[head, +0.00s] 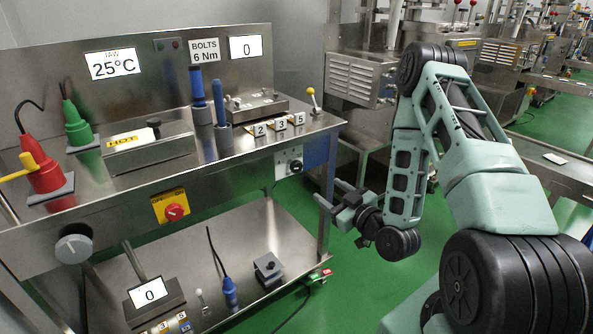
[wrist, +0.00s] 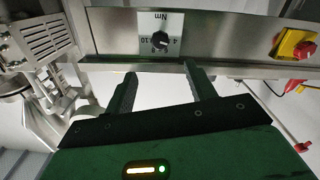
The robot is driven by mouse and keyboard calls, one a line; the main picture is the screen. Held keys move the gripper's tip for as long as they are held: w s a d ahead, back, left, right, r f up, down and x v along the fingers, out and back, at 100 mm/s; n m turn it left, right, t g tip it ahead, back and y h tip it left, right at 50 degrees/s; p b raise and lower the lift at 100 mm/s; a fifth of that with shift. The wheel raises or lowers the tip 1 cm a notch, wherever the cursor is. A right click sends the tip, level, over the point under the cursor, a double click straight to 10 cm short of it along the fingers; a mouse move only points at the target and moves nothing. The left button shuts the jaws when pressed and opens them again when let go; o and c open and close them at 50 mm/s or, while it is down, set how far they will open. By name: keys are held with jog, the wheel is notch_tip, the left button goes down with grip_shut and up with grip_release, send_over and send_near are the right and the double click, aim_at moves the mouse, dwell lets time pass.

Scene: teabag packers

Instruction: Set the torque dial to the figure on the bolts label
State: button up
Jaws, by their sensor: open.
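The bolts label (head: 204,51) on the back panel reads "BOLTS 6 Nm". The torque dial is a small black knob (head: 295,165) on a pale plate on the bench's front face, near its right end. In the wrist view the same dial (wrist: 160,40) shows upside down, with "Nm" and figures including 4 and 10 around it. I cannot tell which figure it points at. My gripper (head: 330,192) is open and empty, to the right of and lower than the dial in the head view. In the wrist view the dial lies beyond the gap between my fingertips (wrist: 158,76), apart from them.
A red knob on a yellow plate (head: 171,206) is on the same front face, further left. Number blocks (head: 280,125) stand above the dial, and a yellow-knobbed lever (head: 312,98) is at the bench's right end. A lower shelf (head: 250,245) holds a display box and small tools.

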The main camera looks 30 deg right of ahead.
aim_at(298, 168)
jog(key=w, duration=1.5)
jog(key=shift+w+a, duration=0.3)
jog(key=shift+w, duration=0.1)
jog(key=c, duration=1)
